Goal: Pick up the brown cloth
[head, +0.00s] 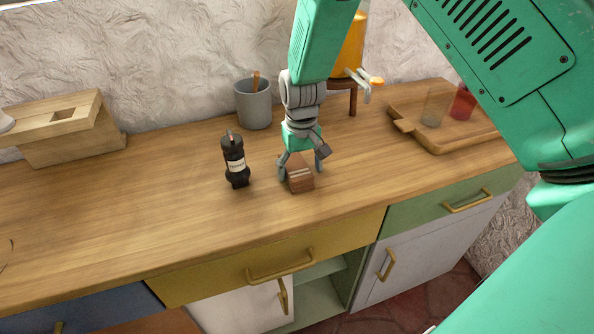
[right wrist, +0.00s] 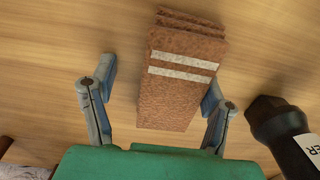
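The brown cloth (head: 300,179) is a folded stack with two pale stripes, lying on the wooden counter. It also shows in the right wrist view (right wrist: 180,95), between the two fingers. My right gripper (head: 301,172) is open, pointing down over the cloth with a finger on either side. In the right wrist view, my right gripper (right wrist: 160,105) has a clear gap between its left finger and the cloth. The right finger is close to the cloth's edge, and I cannot tell whether it touches. My left gripper is not in view.
A black bottle (head: 235,162) stands just left of the cloth. A grey cup (head: 254,104) and an orange dispenser (head: 350,48) are behind. A wooden tray (head: 455,139) with glasses is at right, a wooden box (head: 75,147) at left. The counter's front edge is near.

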